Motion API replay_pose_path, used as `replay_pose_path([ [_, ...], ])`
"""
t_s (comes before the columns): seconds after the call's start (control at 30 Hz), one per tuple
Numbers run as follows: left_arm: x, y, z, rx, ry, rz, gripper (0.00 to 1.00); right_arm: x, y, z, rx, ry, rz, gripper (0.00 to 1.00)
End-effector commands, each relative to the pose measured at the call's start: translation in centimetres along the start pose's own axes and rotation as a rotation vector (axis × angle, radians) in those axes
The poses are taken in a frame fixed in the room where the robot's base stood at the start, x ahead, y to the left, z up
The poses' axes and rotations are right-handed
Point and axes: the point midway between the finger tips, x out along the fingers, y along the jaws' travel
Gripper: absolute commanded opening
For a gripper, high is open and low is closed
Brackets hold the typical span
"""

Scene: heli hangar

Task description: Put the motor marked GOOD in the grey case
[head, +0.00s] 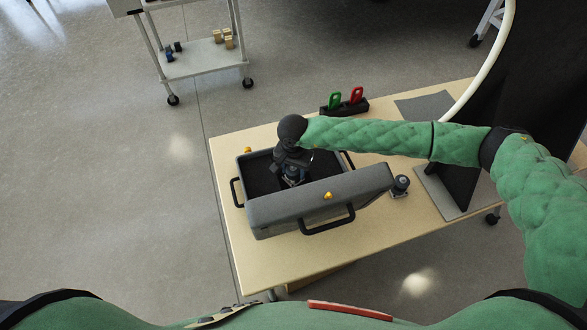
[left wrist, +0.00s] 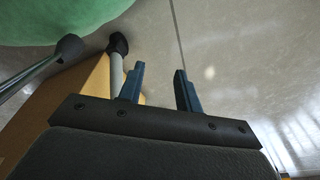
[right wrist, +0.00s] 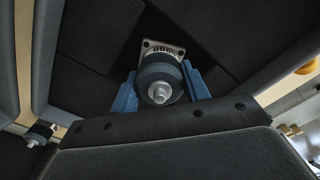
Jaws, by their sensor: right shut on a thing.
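The grey case (head: 280,215) stands open on the table, with a dark padded inside. My right gripper (head: 293,176) points down into it and is shut on a motor (right wrist: 160,75), a dark round body with a silver shaft and a square plate. Marks on that plate are too small to read surely. The motor is over or in the padded hollow; I cannot tell whether it touches the bottom. A second motor (head: 400,187) stands on the table right of the case; it also shows in the right wrist view (right wrist: 41,132). My left gripper (left wrist: 159,71) is open and empty, away from the case.
The wooden table (head: 235,270) has bare room in front of the case. A black holder (head: 345,107) with a green and a red tag stands behind it. Grey mats (head: 425,105) lie at the right by a black panel (head: 530,110). A cart (head: 200,60) stands beyond, apart.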

Motion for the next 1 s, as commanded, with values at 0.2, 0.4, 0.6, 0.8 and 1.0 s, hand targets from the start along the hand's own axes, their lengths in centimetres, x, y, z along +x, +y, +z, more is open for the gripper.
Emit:
replay_pose_path([
  [0.2,0.4,-0.2,1.4,0.003,-0.001,-0.002,0.34,1.0,-0.1,0.0,-0.002,0.000,-0.001,0.08],
  [0.4,0.5,-0.2,1.4,0.003,0.000,-0.002,0.34,1.1,-0.1,0.0,-0.001,0.000,-0.001,0.08],
  [0.6,0.5,-0.2,1.1,0.002,-0.001,-0.002,0.34,1.3,0.0,0.0,-0.001,0.001,-0.001,0.08],
  [0.8,0.2,-0.1,0.7,0.000,0.001,-0.001,0.34,1.4,0.0,0.0,-0.001,0.000,0.000,0.50],
  [1.0,0.2,-0.1,1.0,0.000,-0.003,-0.001,0.34,1.4,0.0,0.0,-0.001,0.000,0.000,0.68],
])
